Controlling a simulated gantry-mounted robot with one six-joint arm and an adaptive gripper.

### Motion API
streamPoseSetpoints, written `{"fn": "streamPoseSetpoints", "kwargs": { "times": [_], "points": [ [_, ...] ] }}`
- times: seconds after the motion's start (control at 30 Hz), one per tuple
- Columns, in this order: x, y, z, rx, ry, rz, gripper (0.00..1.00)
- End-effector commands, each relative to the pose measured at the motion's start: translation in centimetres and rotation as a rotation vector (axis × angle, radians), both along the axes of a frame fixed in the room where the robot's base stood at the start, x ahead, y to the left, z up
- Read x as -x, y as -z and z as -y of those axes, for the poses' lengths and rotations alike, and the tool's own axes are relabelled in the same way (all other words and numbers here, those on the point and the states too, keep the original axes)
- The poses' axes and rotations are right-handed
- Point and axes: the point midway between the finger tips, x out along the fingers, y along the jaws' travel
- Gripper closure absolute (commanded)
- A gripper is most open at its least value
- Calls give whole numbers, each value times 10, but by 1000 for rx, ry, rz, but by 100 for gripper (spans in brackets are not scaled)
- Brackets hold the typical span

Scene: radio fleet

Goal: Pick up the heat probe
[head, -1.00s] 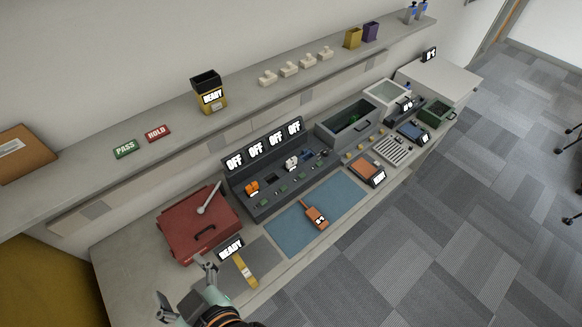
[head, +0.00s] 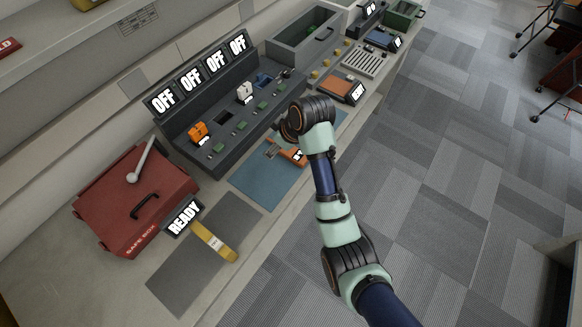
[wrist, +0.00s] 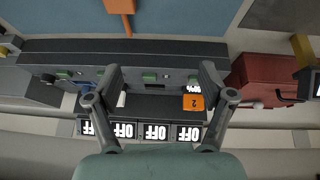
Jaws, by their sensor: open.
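A yellow strip-shaped tool (head: 214,242) with a pale label lies partly on a dark grey mat, beside a display reading READY. It looks like the heat probe, but I cannot read its label. Its yellow part also shows at the right edge of the wrist view (wrist: 303,48). My gripper (wrist: 160,76) is open and empty, its fingers spread above the dark charger rack. It is well apart from the yellow tool. In the head view my wrist hides most of the gripper.
An orange radio (head: 292,154) lies on the blue mat (head: 262,185), partly behind my arm. The rack (head: 225,128) holds orange, white and blue handsets under several OFF displays. A red safe box (head: 135,205) with a pale wand-like piece on top stands left. The grey mat (head: 185,280) is mostly clear.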

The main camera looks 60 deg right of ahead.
Motion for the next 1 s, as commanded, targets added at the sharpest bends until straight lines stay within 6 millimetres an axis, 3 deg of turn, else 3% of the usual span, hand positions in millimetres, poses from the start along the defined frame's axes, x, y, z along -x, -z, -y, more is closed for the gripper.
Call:
{"fn": "streamPoseSetpoints", "kwargs": {
  "times": [0.03,0.1,0.23,0.37,0.57,0.73,1.0],
  "points": [
    [18,42,27,-23,16,-24,19],
    [37,59,50,-50,18,-49,19],
    [56,70,70,-80,17,-70,19],
    [59,69,71,-85,14,-73,19],
    [51,90,71,-85,15,-74,19],
    [48,95,71,-83,16,-73,19],
    [36,139,67,-84,15,-74,19]
  ]
}}
